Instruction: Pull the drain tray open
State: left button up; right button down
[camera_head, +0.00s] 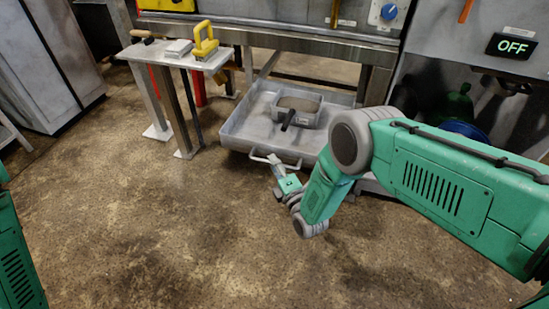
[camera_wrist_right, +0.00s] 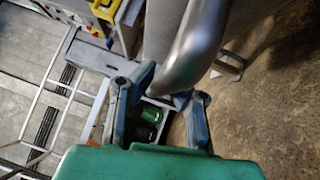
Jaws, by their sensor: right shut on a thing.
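The drain tray (camera_head: 240,139) is a wide, shallow grey metal tray low under the compactor bench, its front part standing out ahead of the bench legs. A bar handle (camera_head: 262,158) runs along its front wall. My right gripper (camera_head: 277,170) is at the handle's right part, shut on it. In the right wrist view the handle (camera_wrist_right: 192,50) is a thick, smooth grey bar that passes between the fingers of my right gripper (camera_wrist_right: 165,88). My left gripper is out of view; only green parts of my left arm show at the left edge.
A grey bin with a dark-handled tool (camera_head: 298,108) sits in the tray. A small side table (camera_head: 178,55) with a yellow-handled item stands left of it. A panel reading OFF (camera_head: 512,46) is at upper right. The floor (camera_head: 150,230) before the tray is clear.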

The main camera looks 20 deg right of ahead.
jog(key=shift+s+a+f, duration=0.15)
jog(key=shift+s+f, duration=0.1)
jog(key=shift+f, duration=0.05)
jog(key=c, duration=2)
grip_release()
jog(key=o, duration=0.5)
jog(key=shift+w, duration=0.15)
jog(key=shift+c, duration=0.2)
jog(key=shift+r, duration=0.1)
jog(key=v, duration=1.2)
